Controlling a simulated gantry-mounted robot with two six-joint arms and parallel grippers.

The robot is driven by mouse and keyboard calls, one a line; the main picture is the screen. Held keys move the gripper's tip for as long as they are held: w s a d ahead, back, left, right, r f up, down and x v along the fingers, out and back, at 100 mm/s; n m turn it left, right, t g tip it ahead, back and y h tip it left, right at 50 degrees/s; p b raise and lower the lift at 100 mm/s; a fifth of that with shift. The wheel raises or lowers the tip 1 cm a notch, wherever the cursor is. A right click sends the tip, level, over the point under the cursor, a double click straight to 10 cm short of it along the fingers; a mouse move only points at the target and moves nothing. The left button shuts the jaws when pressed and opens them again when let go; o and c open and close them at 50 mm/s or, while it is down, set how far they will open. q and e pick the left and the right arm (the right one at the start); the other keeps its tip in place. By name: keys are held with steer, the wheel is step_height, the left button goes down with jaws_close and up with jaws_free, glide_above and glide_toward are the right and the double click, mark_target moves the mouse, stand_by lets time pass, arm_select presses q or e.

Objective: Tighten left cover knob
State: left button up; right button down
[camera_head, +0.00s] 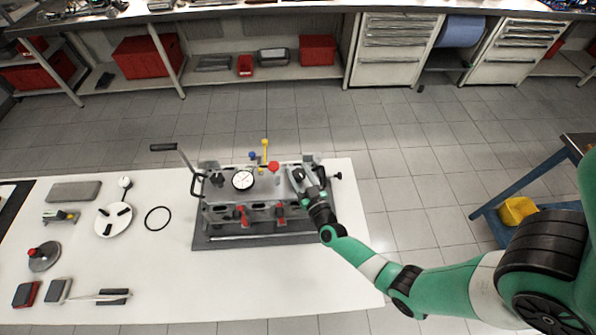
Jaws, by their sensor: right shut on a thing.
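The grey engine block assembly (228,214) sits on a dark base plate (210,242) on the white table. A round dial gauge (243,180) and a red knob (273,166) show on its top. My right gripper (306,177) reaches in from the right and is shut on a small part at the top right end of the assembly. The fingers mostly hide that part, so I cannot tell for sure that it is the cover knob. A black knob (338,176) sticks out at the right end, just beside the gripper. My left gripper is not in view.
A black-handled lever (164,147) rises at the assembly's left. Two red clamps (242,212) are at its front. A white disc (114,219), a black ring (157,218) and small tools lie on the left of the white table (150,280). The table's front right is clear.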

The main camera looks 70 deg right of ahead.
steer(key=shift+a+r+m+g+h+p, duration=0.1)
steer(key=shift+r+m+g+h+p, duration=0.15)
steer(key=shift+m+g+h+p, duration=0.4)
steer(key=shift+g+h+p, duration=0.25)
steer(key=shift+p, duration=0.2)
steer(key=shift+f+m+g+h, duration=0.15)
steer(key=shift+m+g+h, duration=0.15)
steer(key=shift+m+g, duration=0.15)
steer(key=shift+f+m+g+h+b, duration=0.2)
steer(key=shift+m+g+h+b, duration=0.1)
steer(key=shift+m+g+h, duration=0.8)
steer(key=shift+m+g+b, duration=0.45)
steer(key=shift+m+g, duration=0.15)
steer(key=shift+g, duration=0.55)
steer(key=shift+s+h, duration=0.1)
steer(key=shift+h, duration=0.2)
steer(key=shift+c, duration=1.3)
jaws_free()
